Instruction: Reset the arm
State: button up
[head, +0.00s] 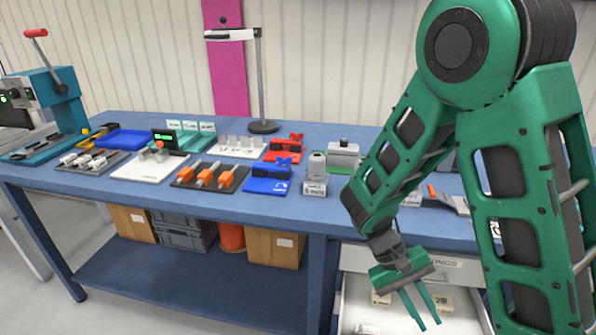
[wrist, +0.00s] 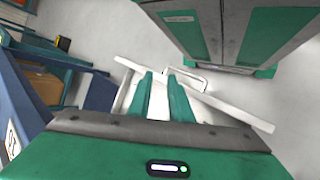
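My green arm reaches down from the upper right in the head view. My gripper (head: 422,308) hangs in front of the bench, over an open white drawer (head: 358,300). Its two green fingers are apart with nothing between them. In the wrist view my gripper (wrist: 163,78) points down past the bench edge, and its fingers show a gap. The drawer holds small labelled boxes; one box (head: 381,299) lies left of the fingers and another (head: 444,303) lies right of them.
A blue bench (head: 130,187) carries a teal press (head: 55,100), a lamp (head: 262,80), blue holders (head: 268,180) and orange-handled tools (head: 205,178). Cardboard boxes (head: 274,248) and a grey crate (head: 185,235) stand on the shelf below. Part of the bench is hidden behind my arm.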

jog(key=s+d+r+m+t+y, duration=0.2)
jog(key=s+d+r+m+y, duration=0.1)
jog(key=s+d+r, duration=0.3)
jog(key=s+d+r+m+t+y, duration=0.3)
jog(key=s+d+r, duration=0.2)
jog(key=r, duration=0.5)
jog(key=shift+s+d+y, duration=0.3)
jog(key=shift+s+d, duration=0.05)
jog(key=shift+d, duration=0.55)
jog(key=shift+w+f, duration=0.2)
jog(key=shift+w, duration=0.4)
